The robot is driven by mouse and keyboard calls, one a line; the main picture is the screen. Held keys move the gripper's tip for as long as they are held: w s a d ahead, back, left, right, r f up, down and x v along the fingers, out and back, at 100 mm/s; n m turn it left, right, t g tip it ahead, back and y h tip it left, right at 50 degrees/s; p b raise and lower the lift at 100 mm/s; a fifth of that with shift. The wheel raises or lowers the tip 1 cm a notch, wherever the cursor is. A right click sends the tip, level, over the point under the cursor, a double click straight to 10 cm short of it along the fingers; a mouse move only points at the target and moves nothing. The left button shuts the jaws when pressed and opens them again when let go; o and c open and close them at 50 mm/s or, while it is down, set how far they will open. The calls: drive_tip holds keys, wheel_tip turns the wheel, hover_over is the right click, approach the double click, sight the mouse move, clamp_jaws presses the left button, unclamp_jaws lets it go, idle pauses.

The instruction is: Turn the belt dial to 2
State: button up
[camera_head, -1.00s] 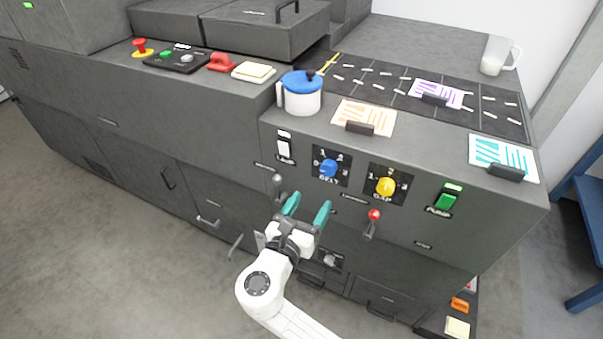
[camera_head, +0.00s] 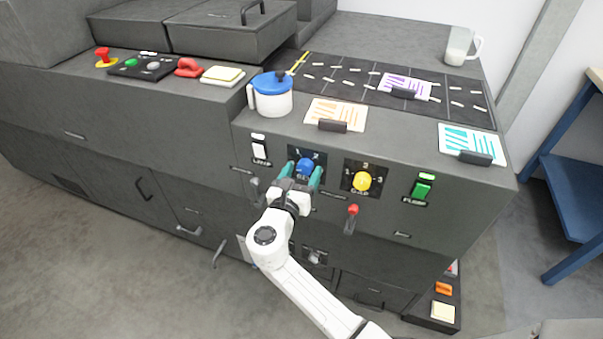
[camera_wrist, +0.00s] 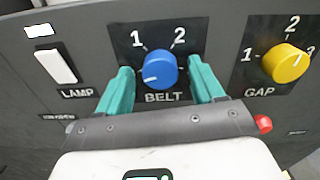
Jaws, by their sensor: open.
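The belt dial (camera_head: 304,167) is a blue round knob on a dark plate on the machine's front. In the wrist view the belt dial (camera_wrist: 160,69) has 1 at its upper left, 2 at its upper right and BELT printed below. Its white mark sits at the left, slightly below centre, at neither number. My gripper (camera_head: 300,174) is in front of the dial. In the wrist view the teal fingers of my gripper (camera_wrist: 161,72) are open, one on each side of the knob, with visible gaps. Whether the tips reach around the knob is unclear.
The yellow gap dial (camera_wrist: 286,62) is to the right and the white lamp switch (camera_wrist: 55,66) to the left. A red-knobbed lever (camera_head: 352,211) and a green switch (camera_head: 422,190) are further right. A blue-lidded jug (camera_head: 271,96) stands on the ledge above.

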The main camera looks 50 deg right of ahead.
drive_tip(key=c, duration=1.1)
drive_tip(key=shift+o, duration=0.2)
